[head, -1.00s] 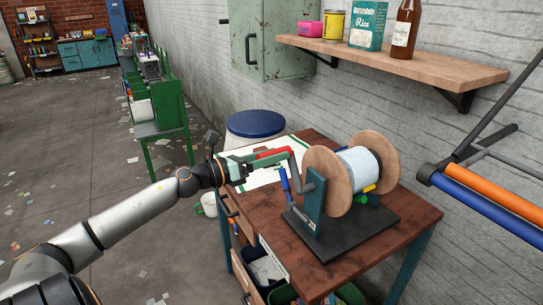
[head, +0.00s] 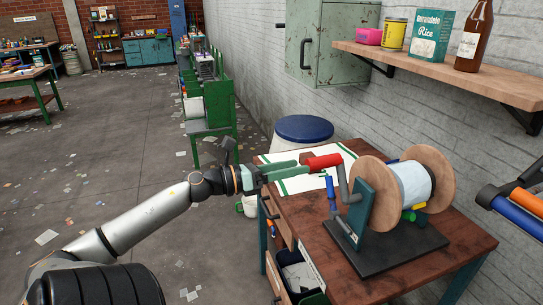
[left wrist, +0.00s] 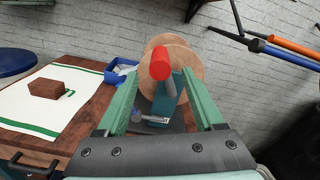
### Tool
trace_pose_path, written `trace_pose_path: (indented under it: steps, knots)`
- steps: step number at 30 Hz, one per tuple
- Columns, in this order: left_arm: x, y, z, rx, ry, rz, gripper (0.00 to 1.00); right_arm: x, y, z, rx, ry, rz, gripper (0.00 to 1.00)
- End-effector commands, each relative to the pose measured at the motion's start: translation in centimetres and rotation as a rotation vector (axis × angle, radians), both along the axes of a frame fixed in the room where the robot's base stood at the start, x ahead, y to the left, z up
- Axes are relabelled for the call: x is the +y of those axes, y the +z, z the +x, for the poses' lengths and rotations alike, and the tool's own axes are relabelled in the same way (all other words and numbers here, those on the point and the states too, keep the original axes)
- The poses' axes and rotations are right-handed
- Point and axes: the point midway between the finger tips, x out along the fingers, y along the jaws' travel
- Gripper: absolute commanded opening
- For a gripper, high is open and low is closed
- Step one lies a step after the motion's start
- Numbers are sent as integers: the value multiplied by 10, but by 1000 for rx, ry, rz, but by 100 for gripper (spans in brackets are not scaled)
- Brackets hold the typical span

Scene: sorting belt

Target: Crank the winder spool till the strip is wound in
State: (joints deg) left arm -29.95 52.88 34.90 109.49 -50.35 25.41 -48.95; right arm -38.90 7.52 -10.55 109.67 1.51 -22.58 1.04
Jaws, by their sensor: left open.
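The winder stands on a dark base plate (head: 385,248) on the wooden table. Its spool has two wooden flanges (head: 377,192) with pale strip material (head: 413,183) wound between them. A crank with a red handle (head: 324,162) points up on the near side, and a blue-gripped lever (head: 332,187) stands beside it. My left gripper (head: 303,167) is open and empty, its green fingertips just short of the red handle. In the left wrist view, the red handle (left wrist: 160,65) appears ahead, between the open fingers. My right gripper is not in view. Any loose strip end is hidden.
A white mat with green borders (head: 296,184) lies behind the gripper; a brown block (left wrist: 46,89) rests on it. A blue bin (left wrist: 120,75) stands beside the spool. A wall shelf (head: 440,70) and orange and blue bars (head: 520,215) are at the right.

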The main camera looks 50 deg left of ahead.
Motion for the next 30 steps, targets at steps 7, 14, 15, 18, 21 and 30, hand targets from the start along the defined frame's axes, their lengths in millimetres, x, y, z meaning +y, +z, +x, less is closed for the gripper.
trace_pose_path:
  steps: [7, 14, 15, 18, 21, 30]
  knots:
    - [13, -1, -34, 0, 1, -3, 69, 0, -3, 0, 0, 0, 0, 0]
    - [16, 0, -45, 0, -1, -1, 69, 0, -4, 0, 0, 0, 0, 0]
    - [17, 0, -46, 0, -1, -1, 69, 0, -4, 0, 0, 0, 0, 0]
    - [17, 0, -46, 0, -1, 0, 69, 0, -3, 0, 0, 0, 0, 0]
    - [17, 0, -45, 0, -1, 0, 69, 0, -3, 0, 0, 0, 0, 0]
    - [17, 0, -45, 0, -1, -1, 69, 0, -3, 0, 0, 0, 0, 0]
